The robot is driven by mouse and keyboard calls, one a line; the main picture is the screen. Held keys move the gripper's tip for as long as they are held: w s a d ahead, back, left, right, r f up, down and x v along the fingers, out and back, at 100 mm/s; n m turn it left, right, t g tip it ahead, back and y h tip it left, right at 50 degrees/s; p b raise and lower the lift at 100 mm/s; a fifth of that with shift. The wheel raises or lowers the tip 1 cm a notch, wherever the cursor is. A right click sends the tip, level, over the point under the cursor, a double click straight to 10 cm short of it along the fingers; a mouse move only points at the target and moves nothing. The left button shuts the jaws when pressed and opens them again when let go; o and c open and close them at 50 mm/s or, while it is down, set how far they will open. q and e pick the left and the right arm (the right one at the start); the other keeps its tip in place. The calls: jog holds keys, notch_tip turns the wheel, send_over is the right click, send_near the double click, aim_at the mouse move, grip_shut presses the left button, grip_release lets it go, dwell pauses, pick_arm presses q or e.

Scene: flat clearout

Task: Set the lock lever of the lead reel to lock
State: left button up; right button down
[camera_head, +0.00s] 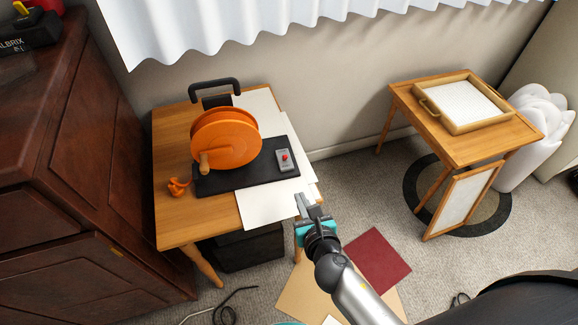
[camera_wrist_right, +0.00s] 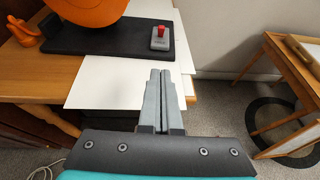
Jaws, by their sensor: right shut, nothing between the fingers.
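The lead reel is an orange drum (camera_head: 225,137) on a black base (camera_head: 228,180), standing on a wooden table with a black carry handle behind it. The lock lever (camera_head: 285,157) is a small red-tipped lever on a grey plate at the right end of the base. In the right wrist view the red lever (camera_wrist_right: 161,30) stands up from its grey plate, ahead of the fingers. My right gripper (camera_head: 303,200) is shut and empty, off the table's front right corner and apart from the lever. In the wrist view its fingers (camera_wrist_right: 161,75) are together.
White sheets (camera_head: 262,208) lie under the base on the table (camera_head: 172,220). A dark wooden cabinet (camera_head: 50,150) stands close at the left. A smaller table with a tray (camera_head: 425,107) stands at the right. A cable (camera_head: 228,305) lies on the floor.

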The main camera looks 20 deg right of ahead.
jog(key=b, duration=0.3)
send_near(286, 159)
jog(key=f, duration=0.1)
jog(key=w+f, duration=0.1)
jog(key=f, duration=0.2)
jog(key=shift+w, duration=0.3)
jog(key=w, duration=0.1)
jog(key=w+r, duration=0.1)
jog(key=w, duration=0.1)
pick_arm(q)
jog(key=w+d+r, duration=0.2)
jog(key=w+d, duration=0.1)
jog(key=w, duration=0.1)
jog(key=shift+w+d+r, duration=0.3)
jog(key=shift+w, duration=0.1)
pick_arm(e)
jog(key=shift+w+r, duration=0.2)
jog(key=shift+w, duration=0.2)
pick_arm(q)
jog(key=shift+r+p, duration=0.1)
jog(key=shift+p, duration=0.3)
